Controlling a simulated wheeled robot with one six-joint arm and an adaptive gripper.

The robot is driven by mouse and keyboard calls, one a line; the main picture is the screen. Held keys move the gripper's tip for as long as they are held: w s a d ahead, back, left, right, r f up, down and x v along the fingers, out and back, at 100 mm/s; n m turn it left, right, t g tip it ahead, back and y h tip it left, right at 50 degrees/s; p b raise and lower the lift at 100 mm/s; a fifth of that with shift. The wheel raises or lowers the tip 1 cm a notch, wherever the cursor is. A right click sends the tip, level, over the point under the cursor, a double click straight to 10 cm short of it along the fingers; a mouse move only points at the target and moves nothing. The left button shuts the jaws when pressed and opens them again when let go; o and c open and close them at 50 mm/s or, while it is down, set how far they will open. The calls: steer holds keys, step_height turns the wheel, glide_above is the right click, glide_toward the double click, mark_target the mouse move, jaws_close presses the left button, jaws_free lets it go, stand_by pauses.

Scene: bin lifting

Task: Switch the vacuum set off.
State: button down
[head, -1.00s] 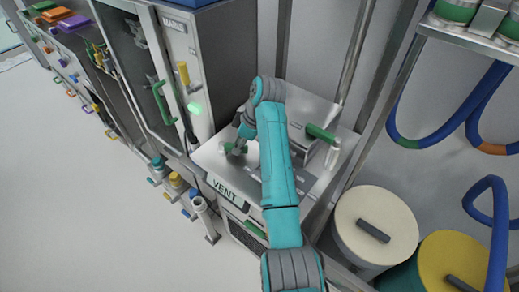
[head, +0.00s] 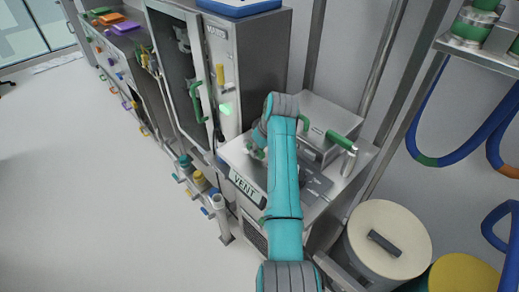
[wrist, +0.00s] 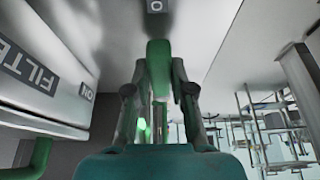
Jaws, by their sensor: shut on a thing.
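My gripper (wrist: 160,90) is shut on an upright green lever (wrist: 158,60) in the wrist view, with a finger on each side. A small plate marked "0" (wrist: 155,6) is beyond the lever's top. In the head view my gripper (head: 257,145) is low over the steel bench marked "VENT" (head: 246,189), partly behind my arm, so the lever cannot be made out there. Which unit the lever belongs to is not clear. In the wrist view a pale box marked "FILTER" (wrist: 35,72) and "ON" stands left of my gripper.
A tall cabinet (head: 243,70) with a lit green lamp (head: 226,109) and green handle stands left of the bench. A steel box with a green-handled lever (head: 343,139) is at right. Round drums (head: 390,235) stand at lower right. The floor at left is clear.

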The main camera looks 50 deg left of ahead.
stand_by(0.4)
steer(key=c, duration=1)
jaws_free()
steer(key=shift+r, duration=0.1)
steer(key=v, duration=1.1)
steer(key=shift+d+r, duration=0.15)
steer(key=shift+r, duration=0.2)
steer(key=shift+d+f, duration=0.1)
